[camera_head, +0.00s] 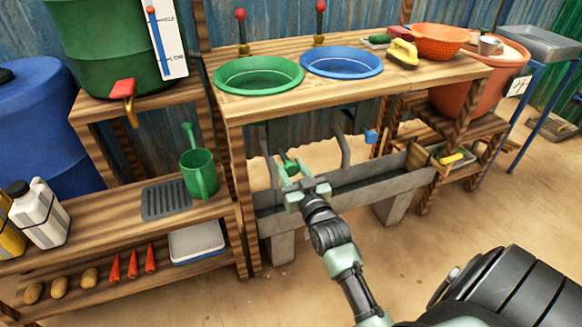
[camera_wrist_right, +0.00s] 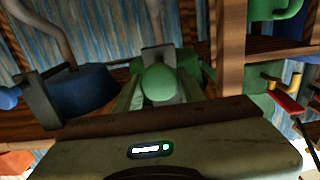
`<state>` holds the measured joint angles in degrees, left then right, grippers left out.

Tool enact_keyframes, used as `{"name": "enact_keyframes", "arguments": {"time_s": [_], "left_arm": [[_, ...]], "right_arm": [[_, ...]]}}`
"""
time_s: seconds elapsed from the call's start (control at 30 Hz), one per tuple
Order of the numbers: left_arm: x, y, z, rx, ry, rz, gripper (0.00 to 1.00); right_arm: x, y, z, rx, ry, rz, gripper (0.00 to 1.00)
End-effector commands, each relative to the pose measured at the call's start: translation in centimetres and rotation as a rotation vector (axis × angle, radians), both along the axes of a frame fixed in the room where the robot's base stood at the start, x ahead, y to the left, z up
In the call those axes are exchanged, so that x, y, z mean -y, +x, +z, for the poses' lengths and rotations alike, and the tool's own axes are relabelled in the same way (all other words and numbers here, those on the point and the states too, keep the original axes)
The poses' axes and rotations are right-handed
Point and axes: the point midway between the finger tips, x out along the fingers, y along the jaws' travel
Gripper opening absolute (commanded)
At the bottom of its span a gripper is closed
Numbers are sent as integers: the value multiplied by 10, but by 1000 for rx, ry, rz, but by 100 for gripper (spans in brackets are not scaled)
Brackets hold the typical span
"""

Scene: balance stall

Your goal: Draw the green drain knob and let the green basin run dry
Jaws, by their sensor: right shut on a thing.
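The green basin (camera_head: 258,77) is set in the wooden counter, left of the blue basin (camera_head: 342,62). I cannot tell how much water it holds. The green drain knob (camera_head: 290,168) is below the counter, above the grey trough. My right gripper (camera_head: 296,182) reaches in under the counter and is shut on this knob. In the right wrist view the round green knob (camera_wrist_right: 159,83) sits between my fingers, close to the palm. The blue drain knob (camera_head: 371,136) is further right under the blue basin. My left gripper is not in view.
The grey trough (camera_head: 345,187) runs below the drains, under my right gripper. The counter's wooden front edge (camera_head: 330,102) is overhead. A green jug (camera_head: 199,175) stands on the left shelf. The floor in front is clear.

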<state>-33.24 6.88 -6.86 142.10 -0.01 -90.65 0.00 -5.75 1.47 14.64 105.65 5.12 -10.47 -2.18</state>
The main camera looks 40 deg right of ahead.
Motion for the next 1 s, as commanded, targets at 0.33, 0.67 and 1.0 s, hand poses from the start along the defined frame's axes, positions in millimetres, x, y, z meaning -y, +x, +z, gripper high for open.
{"name": "enact_keyframes", "arguments": {"time_s": [0.33, 0.67, 1.0], "left_arm": [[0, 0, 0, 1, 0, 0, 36], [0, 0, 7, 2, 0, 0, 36], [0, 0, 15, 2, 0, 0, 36]], "right_arm": [[0, 0, 0, 0, 0, 0, 60], [-6, -25, 0, -4, 2, 0, 60], [-17, -72, 0, -2, 1, 0, 60]]}}
